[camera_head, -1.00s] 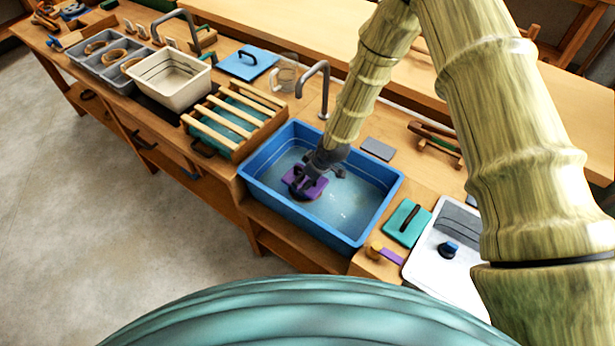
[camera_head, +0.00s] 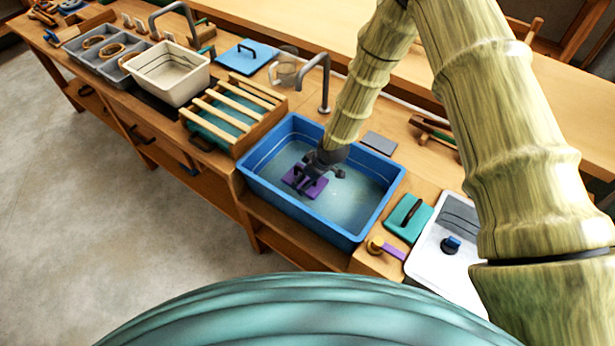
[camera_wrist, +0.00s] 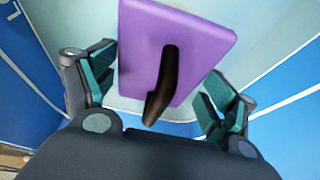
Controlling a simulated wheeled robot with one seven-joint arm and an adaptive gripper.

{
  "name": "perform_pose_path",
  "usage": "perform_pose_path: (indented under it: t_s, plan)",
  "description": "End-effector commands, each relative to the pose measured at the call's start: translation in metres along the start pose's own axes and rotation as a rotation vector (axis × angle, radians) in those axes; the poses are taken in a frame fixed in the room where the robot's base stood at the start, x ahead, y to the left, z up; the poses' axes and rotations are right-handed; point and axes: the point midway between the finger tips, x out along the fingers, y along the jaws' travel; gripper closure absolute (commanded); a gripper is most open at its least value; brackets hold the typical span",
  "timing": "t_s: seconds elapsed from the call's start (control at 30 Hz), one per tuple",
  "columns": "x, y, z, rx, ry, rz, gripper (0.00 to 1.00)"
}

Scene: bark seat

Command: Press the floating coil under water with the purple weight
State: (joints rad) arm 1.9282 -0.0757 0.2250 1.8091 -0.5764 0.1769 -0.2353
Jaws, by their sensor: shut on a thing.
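The purple weight (camera_head: 317,189) is a flat plate with a dark upright handle, in the left part of the blue water basin (camera_head: 269,195). It also shows large in the wrist view (camera_wrist: 205,45). My gripper (camera_head: 308,177) is directly above the weight and shut on it. In the wrist view, my gripper's teal-padded fingers (camera_wrist: 161,88) stand on either side of the weight, with the dark handle between them. The floating coil is not visible now; the weight and gripper cover the water there. I cannot tell how deep the weight sits.
A grey faucet (camera_head: 324,85) stands behind the basin. A slatted wooden rack (camera_head: 235,112) adjoins its left side. The basin's right half is open water.

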Motion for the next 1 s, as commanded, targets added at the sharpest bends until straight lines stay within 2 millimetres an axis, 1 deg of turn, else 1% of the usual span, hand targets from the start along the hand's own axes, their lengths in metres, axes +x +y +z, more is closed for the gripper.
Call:
perform_pose_path:
  t_s: [0.57,0.87,0.9,0.93,0.97,1.0]
  plan:
    - [0.018,0.001,0.006,0.0,0.001,0.001,0.58]
    - [0.016,0.001,0.006,0.0,0.001,0.001,0.58]
    - [0.016,0.001,0.006,0.0,0.001,0.001,0.07]
    - [0.016,0.001,0.006,0.0,0.001,0.001,0.02]
    - [0.016,0.001,0.006,0.0,0.001,0.001,0.0]
    - [0.016,0.001,0.006,0.0,0.001,0.0,0.0]
